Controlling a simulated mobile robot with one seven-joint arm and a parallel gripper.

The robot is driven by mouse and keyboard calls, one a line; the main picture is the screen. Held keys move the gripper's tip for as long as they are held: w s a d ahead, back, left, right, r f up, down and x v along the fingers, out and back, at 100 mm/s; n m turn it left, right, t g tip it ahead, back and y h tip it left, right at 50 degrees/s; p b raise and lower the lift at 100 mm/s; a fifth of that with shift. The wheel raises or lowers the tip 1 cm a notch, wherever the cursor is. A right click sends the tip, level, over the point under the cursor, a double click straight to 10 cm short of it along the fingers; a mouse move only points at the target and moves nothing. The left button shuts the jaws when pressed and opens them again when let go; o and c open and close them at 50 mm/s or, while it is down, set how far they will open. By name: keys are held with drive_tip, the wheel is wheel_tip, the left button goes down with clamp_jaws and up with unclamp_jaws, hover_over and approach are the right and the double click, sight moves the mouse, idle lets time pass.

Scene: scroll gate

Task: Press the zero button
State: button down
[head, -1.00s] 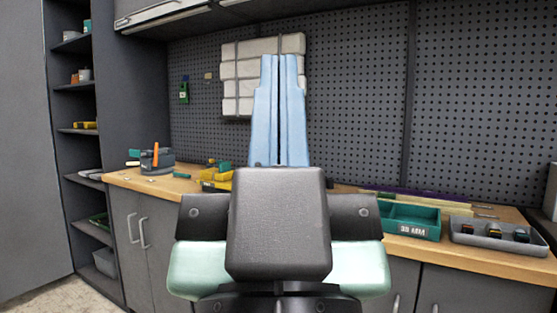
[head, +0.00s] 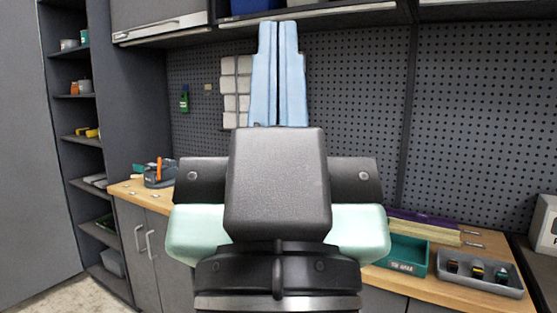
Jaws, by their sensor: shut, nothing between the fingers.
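My gripper (head: 277,28) points up and away in the middle of the view, with its two blue fingers side by side and closed together, nothing between them. Behind it on the pegboard hangs a white panel (head: 237,88) split into pale blocks by dark lines. Only its left strip shows; the rest is hidden behind my fingers. No marking for a zero button can be read on it, and no button is clearly visible elsewhere. I cannot tell whether the fingertips touch anything.
A wooden bench (head: 450,285) runs below the pegboard (head: 350,110), with a teal bin (head: 405,255) and a grey tray (head: 480,272) at right. A shelf unit (head: 90,160) stands at left. Cabinets (head: 160,22) hang above.

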wheel_tip(320, 180, up, 12)
drive_tip(key=p, duration=0.9)
drive_tip(key=shift+f, duration=0.2)
drive_tip(key=shift+w, duration=0.1)
